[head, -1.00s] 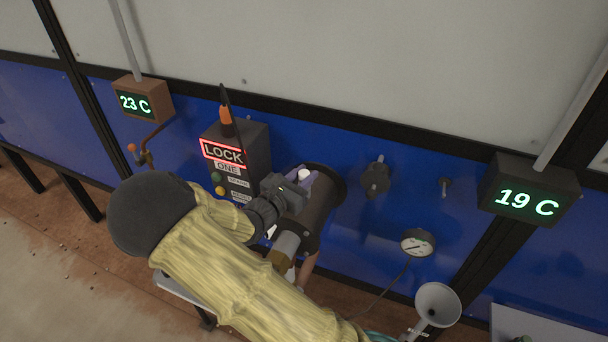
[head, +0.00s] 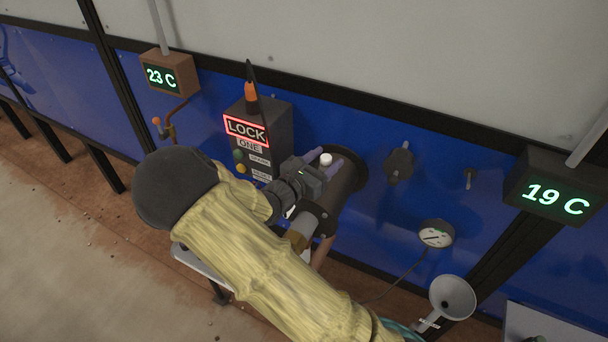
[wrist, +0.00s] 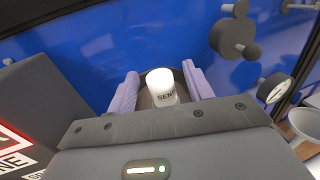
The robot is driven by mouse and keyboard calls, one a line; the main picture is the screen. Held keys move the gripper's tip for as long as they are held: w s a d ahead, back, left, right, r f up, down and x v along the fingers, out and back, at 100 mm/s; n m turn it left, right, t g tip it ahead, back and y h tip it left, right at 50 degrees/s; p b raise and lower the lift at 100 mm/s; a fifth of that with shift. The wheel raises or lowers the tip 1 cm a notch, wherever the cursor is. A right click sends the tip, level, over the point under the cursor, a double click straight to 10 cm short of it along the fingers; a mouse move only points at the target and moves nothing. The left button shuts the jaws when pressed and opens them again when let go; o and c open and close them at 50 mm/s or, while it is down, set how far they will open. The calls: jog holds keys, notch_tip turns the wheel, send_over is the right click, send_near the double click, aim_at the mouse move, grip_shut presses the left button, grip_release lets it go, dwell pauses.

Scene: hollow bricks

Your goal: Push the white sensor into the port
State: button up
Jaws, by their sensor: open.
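My gripper (wrist: 163,92) is open, with one lilac finger on each side of the sensor and a visible gap to each finger. In the head view my gripper (head: 325,162) is over the dark cylinder (head: 347,186). The port is not clearly seen; the sensor's lower end is hidden behind the gripper body in the wrist view.
The LOCK ONE box (head: 258,140) with buttons stands close left of my gripper. Dark knobs (head: 399,164) stick out of the blue wall on the right. A gauge (head: 436,233) and a funnel (head: 452,297) are lower right. Screens read 23 C (head: 168,76) and 19 C (head: 555,198).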

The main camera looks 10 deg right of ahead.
jog(key=b+v, duration=0.4)
jog(key=v, duration=1.3)
jog(key=shift+f, duration=0.1)
